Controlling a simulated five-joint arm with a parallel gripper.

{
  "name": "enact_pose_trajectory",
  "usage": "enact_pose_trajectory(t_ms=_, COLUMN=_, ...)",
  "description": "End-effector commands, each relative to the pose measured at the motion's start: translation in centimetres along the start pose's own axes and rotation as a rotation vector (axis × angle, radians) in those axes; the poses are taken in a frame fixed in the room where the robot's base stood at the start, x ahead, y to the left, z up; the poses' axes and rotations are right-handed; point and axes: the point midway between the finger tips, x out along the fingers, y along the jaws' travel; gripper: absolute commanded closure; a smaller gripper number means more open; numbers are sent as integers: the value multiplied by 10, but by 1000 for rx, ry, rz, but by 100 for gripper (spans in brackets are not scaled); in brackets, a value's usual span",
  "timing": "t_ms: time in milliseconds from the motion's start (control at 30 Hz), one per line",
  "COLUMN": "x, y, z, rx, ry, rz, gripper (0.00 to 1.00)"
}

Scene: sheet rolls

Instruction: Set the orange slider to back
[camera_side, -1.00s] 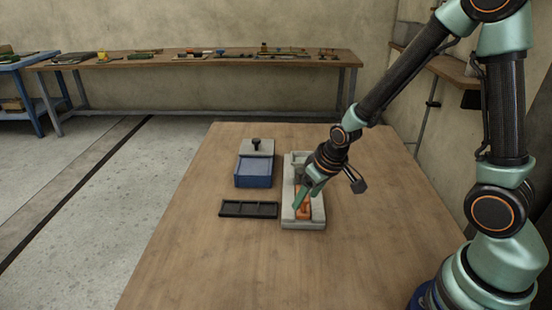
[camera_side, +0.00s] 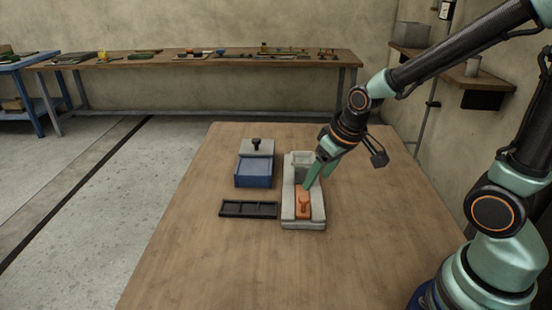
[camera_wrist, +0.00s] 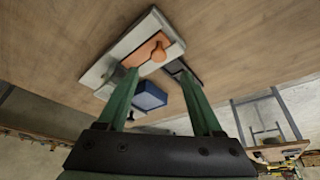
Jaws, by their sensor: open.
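The orange slider (camera_side: 304,207), with an upright knob, sits in the near part of a long light-grey track block (camera_side: 290,222) in the side view. The far part of the block has a raised grey frame. My gripper (camera_side: 317,182) is open and empty, above the block, a little behind and to the right of the knob. In the wrist view the slider (camera_wrist: 146,50) lies in the track block (camera_wrist: 96,74), beyond the fingertips of my gripper (camera_wrist: 158,72). No contact between fingers and slider is visible.
A blue box with a grey lid part and black knob (camera_side: 254,170) stands left of the block. A black compartment tray (camera_side: 248,209) lies close to the block's left side. The near and right areas of the wooden table (camera_side: 215,265) are clear.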

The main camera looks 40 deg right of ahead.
Motion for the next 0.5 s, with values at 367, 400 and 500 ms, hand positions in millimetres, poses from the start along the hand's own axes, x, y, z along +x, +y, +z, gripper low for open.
enact_pose_trajectory(t_ms=367, x=-35, y=0, z=0, rx=0, ry=0, rz=0, gripper=33)
enact_pose_trajectory(t_ms=400, x=-36, y=0, z=0, rx=0, ry=-1, rz=0, gripper=33)
enact_pose_trajectory(t_ms=500, x=-37, y=0, z=1, rx=0, ry=-1, rz=0, gripper=33)
